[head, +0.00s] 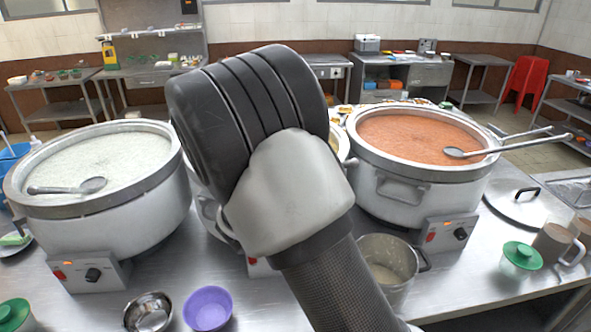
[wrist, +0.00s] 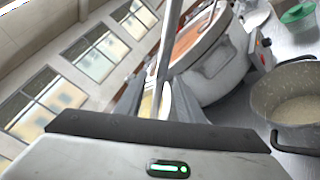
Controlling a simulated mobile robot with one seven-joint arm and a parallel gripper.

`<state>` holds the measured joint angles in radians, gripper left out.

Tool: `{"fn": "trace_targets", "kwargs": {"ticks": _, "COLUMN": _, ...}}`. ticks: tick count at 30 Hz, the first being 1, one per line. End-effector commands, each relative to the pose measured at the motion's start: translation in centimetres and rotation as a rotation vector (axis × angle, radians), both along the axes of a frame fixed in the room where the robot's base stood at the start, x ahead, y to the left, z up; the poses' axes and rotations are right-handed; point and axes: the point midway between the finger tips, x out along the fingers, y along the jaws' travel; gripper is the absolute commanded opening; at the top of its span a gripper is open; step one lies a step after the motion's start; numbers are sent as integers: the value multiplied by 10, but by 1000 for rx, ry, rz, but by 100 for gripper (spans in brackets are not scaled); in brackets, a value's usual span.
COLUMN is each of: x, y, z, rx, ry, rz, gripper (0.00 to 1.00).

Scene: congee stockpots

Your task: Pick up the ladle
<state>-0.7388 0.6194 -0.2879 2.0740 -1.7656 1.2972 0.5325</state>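My gripper (wrist: 158,104) shows in the wrist view with its two grey fingers apart. A long grey metal rod, probably a ladle handle (wrist: 168,50), runs from the top edge down between the fingers, with gaps on both sides. I cannot tell how deep between them it lies. In the head view my arm hides the gripper and most of the middle pot. One ladle (head: 80,187) lies across the left pot of white congee (head: 95,205). Another ladle (head: 515,146) rests on the right pot of orange congee (head: 385,187), its handle pointing right.
A small grey saucepan (head: 390,268) stands in front of the right pot; it also shows in the wrist view (wrist: 290,105). A steel bowl (head: 148,312), a purple bowl (head: 208,308), a green-lidded jar (head: 521,258) and a pot lid (head: 515,205) sit on the steel counter (head: 470,285).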

Motion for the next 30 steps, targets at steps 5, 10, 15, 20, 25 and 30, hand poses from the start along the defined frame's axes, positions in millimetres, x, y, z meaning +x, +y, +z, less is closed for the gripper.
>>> {"fn": "trace_targets", "kwargs": {"ticks": 5, "x": 7, "y": -9, "z": 1, "rx": 0, "ry": 1, "rz": -3, "gripper": 34}}
{"fn": "trace_targets", "kwargs": {"ticks": 10, "x": 24, "y": -27, "z": 3, "rx": -2, "ry": 1, "rz": -4, "gripper": 34}}
{"fn": "trace_targets", "kwargs": {"ticks": 15, "x": 37, "y": -39, "z": 1, "rx": 0, "ry": 0, "rz": -1, "gripper": 34}}
{"fn": "trace_targets", "kwargs": {"ticks": 20, "x": 37, "y": -38, "z": 1, "rx": 1, "ry": 1, "rz": -1, "gripper": 34}}
{"fn": "trace_targets", "kwargs": {"ticks": 25, "x": 37, "y": -38, "z": 1, "rx": 1, "ry": 1, "rz": -1, "gripper": 9}}
{"fn": "trace_targets", "kwargs": {"ticks": 30, "x": 37, "y": -38, "z": 1, "rx": 1, "ry": 1, "rz": -1, "gripper": 0}}
